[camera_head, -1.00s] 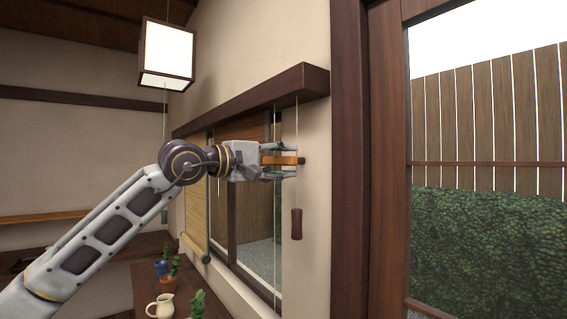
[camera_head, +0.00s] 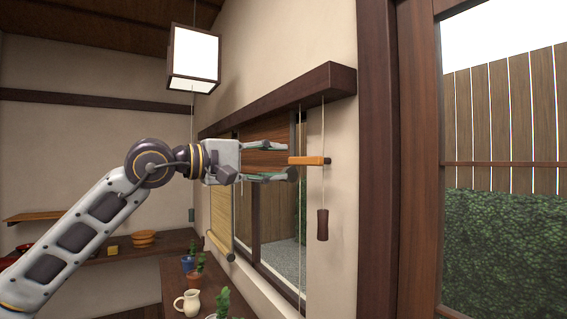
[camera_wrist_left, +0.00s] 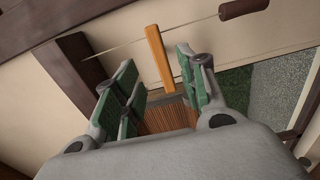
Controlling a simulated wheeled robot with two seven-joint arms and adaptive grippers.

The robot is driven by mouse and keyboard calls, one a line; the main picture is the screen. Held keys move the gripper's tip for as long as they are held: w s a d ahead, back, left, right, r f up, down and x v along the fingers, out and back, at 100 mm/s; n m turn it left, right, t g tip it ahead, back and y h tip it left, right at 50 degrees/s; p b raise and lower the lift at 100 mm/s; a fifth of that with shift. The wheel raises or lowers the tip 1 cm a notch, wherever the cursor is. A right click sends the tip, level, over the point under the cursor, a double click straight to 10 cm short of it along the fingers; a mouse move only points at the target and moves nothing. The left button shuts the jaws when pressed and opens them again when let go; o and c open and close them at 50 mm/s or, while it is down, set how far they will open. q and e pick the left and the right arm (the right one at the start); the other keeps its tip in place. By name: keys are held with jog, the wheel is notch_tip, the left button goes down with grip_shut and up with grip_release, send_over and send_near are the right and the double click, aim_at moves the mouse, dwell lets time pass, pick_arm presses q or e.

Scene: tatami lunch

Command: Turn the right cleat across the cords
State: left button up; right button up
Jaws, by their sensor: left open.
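The right cleat (camera_head: 308,161) is an orange wooden bar with a dark end, set on the wall beside the window. In the head view it lies level, across the hanging cord (camera_head: 323,188). My left gripper (camera_head: 286,161) is open and empty, its fingertips just left of the cleat and apart from it. In the left wrist view the cleat (camera_wrist_left: 160,60) stands beyond the gap between the open fingers (camera_wrist_left: 163,80), with the cord passing its far end. A dark wooden cord pull (camera_head: 322,224) hangs below the cleat. My right gripper is not in view.
The window (camera_head: 282,200) and a rolled blind (camera_head: 221,215) are behind my left arm. A dark head rail (camera_head: 290,92) runs above. A shelf below holds a cream jug (camera_head: 188,302) and potted plants (camera_head: 195,262). A lantern (camera_head: 193,58) hangs upper left.

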pick_arm(q)
jog(key=shift+v, duration=0.95)
jog(key=shift+f, duration=0.1)
